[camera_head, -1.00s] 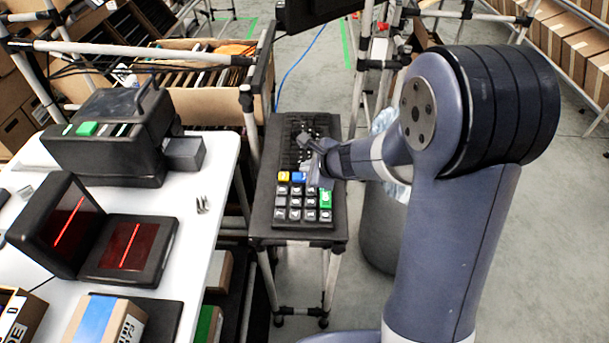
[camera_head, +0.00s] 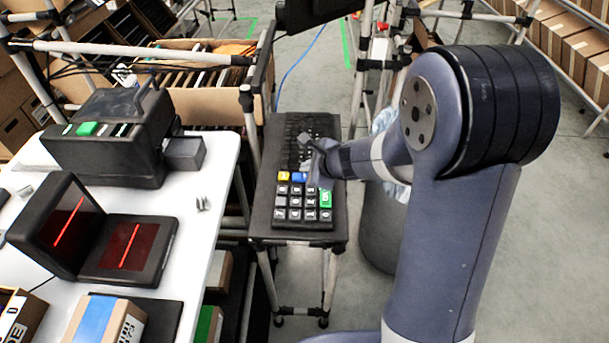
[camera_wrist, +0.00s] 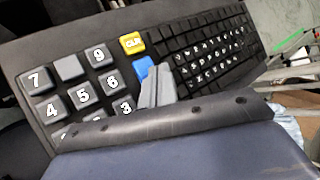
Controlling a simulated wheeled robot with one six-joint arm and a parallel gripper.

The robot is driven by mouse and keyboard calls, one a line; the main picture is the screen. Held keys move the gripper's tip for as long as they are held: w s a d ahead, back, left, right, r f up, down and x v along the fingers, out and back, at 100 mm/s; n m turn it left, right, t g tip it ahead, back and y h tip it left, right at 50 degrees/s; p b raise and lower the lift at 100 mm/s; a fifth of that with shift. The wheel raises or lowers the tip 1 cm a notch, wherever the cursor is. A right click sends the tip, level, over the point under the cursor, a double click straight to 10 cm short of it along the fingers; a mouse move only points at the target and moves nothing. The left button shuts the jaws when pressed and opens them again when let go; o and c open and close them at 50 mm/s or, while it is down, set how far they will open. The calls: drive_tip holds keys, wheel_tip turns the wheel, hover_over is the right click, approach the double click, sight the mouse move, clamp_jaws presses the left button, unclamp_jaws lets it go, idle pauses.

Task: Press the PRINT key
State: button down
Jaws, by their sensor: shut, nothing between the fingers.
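A black keyboard (camera_head: 268,200) with a number pad lies on a small dark stand. Its grey number keys show at the near end, with a yellow key (camera_head: 283,176) and a blue key (camera_head: 299,177) above them. A tall green key (camera_head: 326,198) is at the pad's right. I cannot read PRINT on any key. My gripper (camera_head: 313,180) is shut and empty, tips down at the pad's upper right, beside the blue key. Tip contact cannot be told.
A white table (camera_head: 212,170) on the left holds a black printer (camera_head: 105,150) with a green button, a scanner with red lines (camera_head: 125,248) and a carton (camera_head: 105,320). A rack post (camera_head: 248,120) stands beside the keyboard stand. A grey bin is behind my arm.

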drive_tip(key=shift+f+b, duration=0.45)
drive_tip(key=shift+b, duration=0.1)
drive_tip(key=shift+f+b, duration=0.45)
drive_tip(key=shift+b, duration=0.05)
idle(0.6)
drive_tip(key=shift+r, duration=0.15)
drive_tip(key=shift+r+p, duration=0.75)
wheel_tip(320, 180, up, 5)
drive_tip(key=p, duration=0.4)
drive_tip(key=shift+p, duration=0.3)
drive_tip(key=shift+s, duration=0.1)
idle(0.6)
